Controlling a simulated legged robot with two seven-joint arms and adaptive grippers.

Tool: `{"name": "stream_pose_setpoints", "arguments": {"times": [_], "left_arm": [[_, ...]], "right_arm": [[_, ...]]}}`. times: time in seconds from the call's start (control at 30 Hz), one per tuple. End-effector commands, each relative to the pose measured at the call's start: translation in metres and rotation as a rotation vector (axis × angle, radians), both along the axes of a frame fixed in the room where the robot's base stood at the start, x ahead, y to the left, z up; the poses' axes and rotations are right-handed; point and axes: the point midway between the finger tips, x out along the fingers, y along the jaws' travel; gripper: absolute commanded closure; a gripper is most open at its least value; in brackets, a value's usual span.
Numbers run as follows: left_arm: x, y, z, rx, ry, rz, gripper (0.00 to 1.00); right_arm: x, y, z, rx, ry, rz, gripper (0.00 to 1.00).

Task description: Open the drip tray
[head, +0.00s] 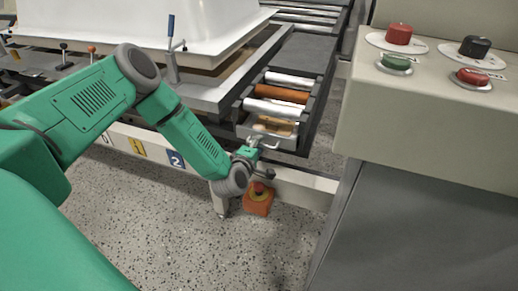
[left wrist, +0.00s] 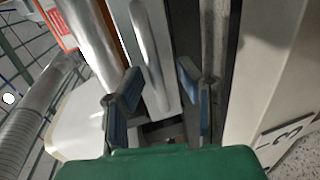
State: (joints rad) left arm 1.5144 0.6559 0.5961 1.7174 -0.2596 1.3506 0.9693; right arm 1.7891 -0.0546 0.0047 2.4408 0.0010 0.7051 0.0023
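The drip tray (head: 318,112) appears to be the dark, narrow tray beside the tub frame in the head view. Several white and orange cylinders lie in it. A silver bar handle (head: 270,134) is at its near end. My left gripper (head: 256,158) is at this handle, partly hidden by its own wrist. In the left wrist view my left gripper (left wrist: 158,85) has its two blue-padded fingers apart. A rounded silver bar (left wrist: 150,60), which looks like the handle, lies between them, with a gap visible on the right side. My right gripper is not in view.
A white tub shell (head: 150,25) rests on the metal frame at the back left. A control console (head: 420,130) with red, green and black buttons stands at right. The speckled floor in front is clear.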

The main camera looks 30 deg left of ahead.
Motion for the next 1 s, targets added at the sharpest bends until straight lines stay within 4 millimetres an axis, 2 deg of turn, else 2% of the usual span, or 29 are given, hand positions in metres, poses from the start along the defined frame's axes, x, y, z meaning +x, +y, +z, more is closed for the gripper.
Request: {"name": "stream_pose_setpoints", "arguments": {"times": [0.33, 0.4, 0.43, 0.77, 1.0], "left_arm": [[0.004, 0.0, 0.0, 0.002, -0.001, 0.0, 0.69], [0.004, 0.0, 0.0, 0.001, -0.001, 0.0, 0.94], [0.004, 0.0, 0.0, 0.001, 0.0, 0.0, 1.0], [0.0, 0.001, -0.001, 0.0, 0.003, 0.0, 1.0], [-0.025, -0.005, -0.001, 0.0, 0.009, 0.0, 1.0]], "right_arm": [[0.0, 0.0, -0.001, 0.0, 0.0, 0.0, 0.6], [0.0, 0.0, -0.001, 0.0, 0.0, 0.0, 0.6], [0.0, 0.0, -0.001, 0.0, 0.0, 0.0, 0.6], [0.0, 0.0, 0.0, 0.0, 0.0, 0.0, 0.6], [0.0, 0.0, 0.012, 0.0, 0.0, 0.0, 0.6]]}}
